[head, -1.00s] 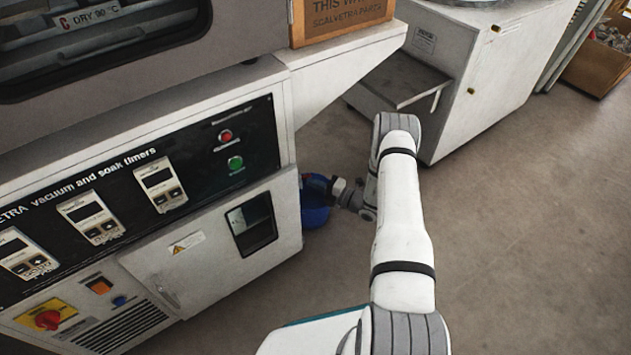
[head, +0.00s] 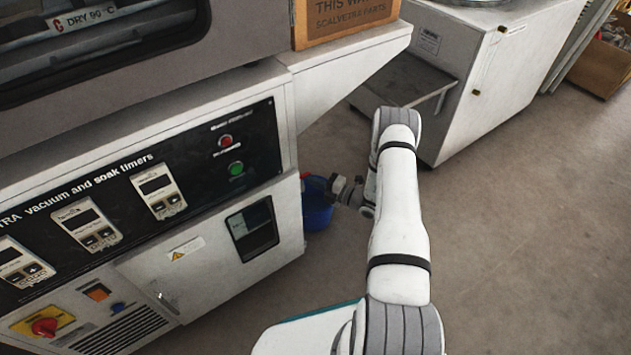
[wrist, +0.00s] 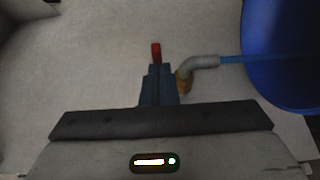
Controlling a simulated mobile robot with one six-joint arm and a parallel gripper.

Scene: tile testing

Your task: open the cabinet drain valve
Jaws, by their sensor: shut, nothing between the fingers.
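The drain valve shows in the wrist view as a red lever (wrist: 156,52) and a brass body (wrist: 184,83) against a pale cabinet wall. A grey elbow (wrist: 203,62) leads from the brass body to a thin blue tube (wrist: 233,60). My gripper (wrist: 154,70) is shut and empty, its fingertips just below the red lever in the picture. I cannot tell whether they touch it. The brass body lies right of the fingers. In the head view my gripper (head: 337,184) is beside the cabinet's (head: 160,295) right end, where the valve is hidden.
A blue bucket (head: 317,207) stands on the floor by the cabinet end; it also shows at the right of the wrist view (wrist: 290,55). A second white cabinet (head: 505,85) with a grey shelf (head: 400,95) stands behind. The floor at right is clear.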

